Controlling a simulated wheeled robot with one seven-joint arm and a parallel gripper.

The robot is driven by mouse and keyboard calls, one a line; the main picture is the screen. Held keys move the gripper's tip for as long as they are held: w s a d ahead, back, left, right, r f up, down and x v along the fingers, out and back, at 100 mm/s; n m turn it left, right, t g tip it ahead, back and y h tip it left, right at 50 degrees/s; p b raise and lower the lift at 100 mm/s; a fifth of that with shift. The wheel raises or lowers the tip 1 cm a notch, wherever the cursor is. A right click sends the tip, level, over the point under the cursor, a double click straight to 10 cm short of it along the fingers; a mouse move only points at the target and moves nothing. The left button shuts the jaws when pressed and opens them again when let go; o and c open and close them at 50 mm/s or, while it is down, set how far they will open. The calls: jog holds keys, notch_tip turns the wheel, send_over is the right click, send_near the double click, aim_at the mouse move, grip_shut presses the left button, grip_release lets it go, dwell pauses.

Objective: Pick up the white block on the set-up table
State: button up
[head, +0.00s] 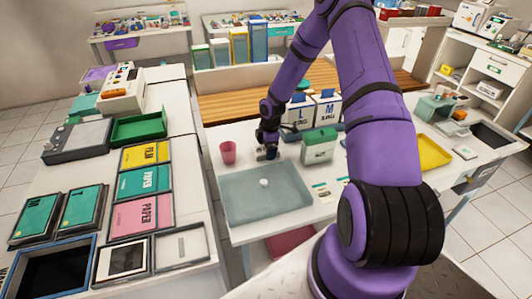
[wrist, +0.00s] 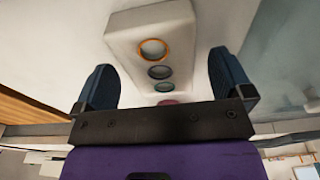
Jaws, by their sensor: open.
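The white block (wrist: 128,38) shows large in the wrist view. It has a row of three round openings ringed in orange, grey and green. My gripper (wrist: 162,68) is open, with one dark blue finger on each side of the block's near end in that picture. I see no clear contact, and I cannot tell how deep the block lies between the fingers. In the head view my gripper (head: 267,154) points down low over the white set-up table (head: 243,141), between a pink cup and a green-and-white box. The block is not distinguishable there.
The pink cup (head: 228,153) stands left of my gripper. A grey-green mat (head: 245,200) with a small white round thing (head: 263,182) lies in front. A yellow tray (head: 432,150) is farther right.

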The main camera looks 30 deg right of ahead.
jog(key=shift+f, duration=0.25)
jog(key=c, duration=1.1)
